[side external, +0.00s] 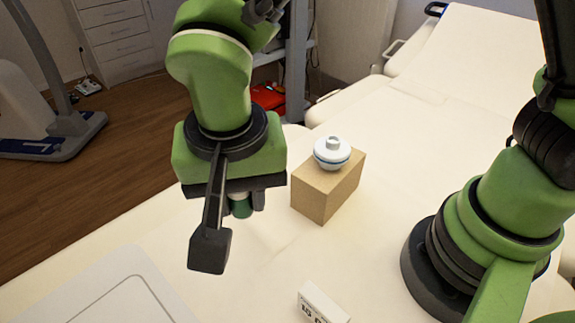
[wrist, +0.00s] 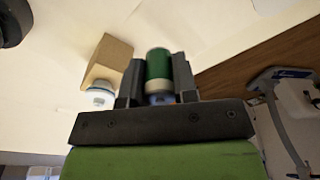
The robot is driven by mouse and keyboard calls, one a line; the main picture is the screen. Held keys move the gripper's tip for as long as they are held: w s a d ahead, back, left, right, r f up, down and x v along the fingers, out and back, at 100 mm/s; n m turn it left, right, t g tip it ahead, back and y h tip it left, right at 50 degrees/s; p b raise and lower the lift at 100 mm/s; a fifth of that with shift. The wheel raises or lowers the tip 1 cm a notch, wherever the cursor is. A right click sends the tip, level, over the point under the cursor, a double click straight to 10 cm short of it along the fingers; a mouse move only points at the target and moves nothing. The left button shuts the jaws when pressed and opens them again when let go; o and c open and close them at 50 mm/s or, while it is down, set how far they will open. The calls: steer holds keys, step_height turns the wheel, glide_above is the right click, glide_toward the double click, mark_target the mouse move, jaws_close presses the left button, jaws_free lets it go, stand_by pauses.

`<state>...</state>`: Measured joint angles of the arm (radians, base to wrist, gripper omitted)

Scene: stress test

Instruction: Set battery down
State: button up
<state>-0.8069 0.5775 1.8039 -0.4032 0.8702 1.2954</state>
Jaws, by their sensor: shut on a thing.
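My gripper (wrist: 159,82) is shut on the battery (wrist: 158,68), a small cylinder with a green band and a pale band, seen between the two dark fingers in the wrist view. In the side view, the green battery (side external: 240,207) shows below my gripper, partly hidden by the wrist parts. It looks held above the white table (side external: 370,250), left of the cardboard box; I cannot tell the exact height.
A brown box (side external: 325,192) stands on the table with a white round lidded object (side external: 332,152) on top. A white block with dark lettering (side external: 322,304) lies at the front. A pale flat tray or panel (side external: 105,295) is at front left.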

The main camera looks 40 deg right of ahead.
step_height(320, 180, up, 6)
steer(key=shift+f, duration=0.25)
steer(key=w+d+m, duration=0.2)
steer(key=w+d, duration=0.8)
steer(key=m, duration=0.2)
glide_above(302, 145)
steer(key=f, duration=1.6)
steer(key=shift+s+a+f, duration=0.1)
steer(key=shift+a+f, duration=0.05)
steer(key=shift+a, duration=0.05)
steer(key=shift+f, duration=2.25)
steer(key=shift+f, duration=0.15)
steer(key=o, duration=0.9)
